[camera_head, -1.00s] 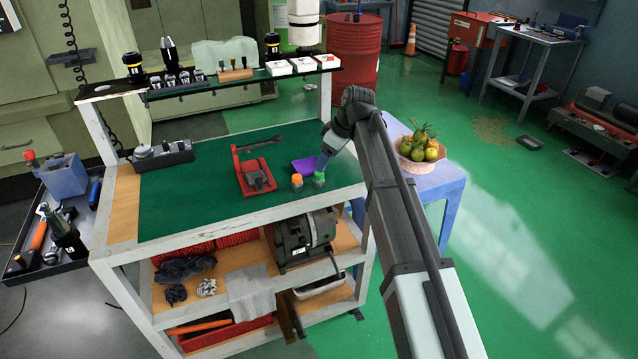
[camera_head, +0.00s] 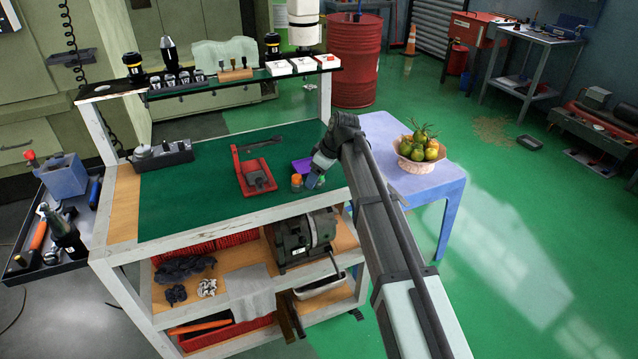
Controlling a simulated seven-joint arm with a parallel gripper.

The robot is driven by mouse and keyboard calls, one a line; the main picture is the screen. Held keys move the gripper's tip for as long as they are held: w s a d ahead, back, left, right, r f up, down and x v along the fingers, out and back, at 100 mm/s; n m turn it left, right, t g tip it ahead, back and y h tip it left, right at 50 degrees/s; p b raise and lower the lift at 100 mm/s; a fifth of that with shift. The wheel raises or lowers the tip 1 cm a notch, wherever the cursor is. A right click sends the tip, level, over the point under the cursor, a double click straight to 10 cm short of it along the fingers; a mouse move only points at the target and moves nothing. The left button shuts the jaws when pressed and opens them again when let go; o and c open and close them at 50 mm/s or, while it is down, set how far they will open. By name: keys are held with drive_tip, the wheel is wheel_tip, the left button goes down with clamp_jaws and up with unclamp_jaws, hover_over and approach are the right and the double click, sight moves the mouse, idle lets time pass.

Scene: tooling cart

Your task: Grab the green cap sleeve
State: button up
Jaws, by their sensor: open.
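The green cap sleeve (camera_head: 321,180) is small and stands near the right front corner of the cart's green top. It is partly hidden behind my gripper (camera_head: 311,184). My gripper reaches down from the upper right, with its fingers right at the sleeve. The fingers are open; whether they are around the sleeve or beside it, and whether they touch it, I cannot tell. A similar sleeve with an orange cap (camera_head: 297,179) stands just to the left.
A red tool holder (camera_head: 254,178) with a dark part stands left of the sleeves. A dark wrench (camera_head: 262,143) lies behind it. A raised shelf (camera_head: 215,84) with tool holders runs along the back. The left part of the green top (camera_head: 200,205) is clear. A fruit basket (camera_head: 407,163) stands on the blue table.

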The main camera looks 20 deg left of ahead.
drive_tip(key=c, duration=1.2)
drive_tip(key=shift+r, duration=0.1)
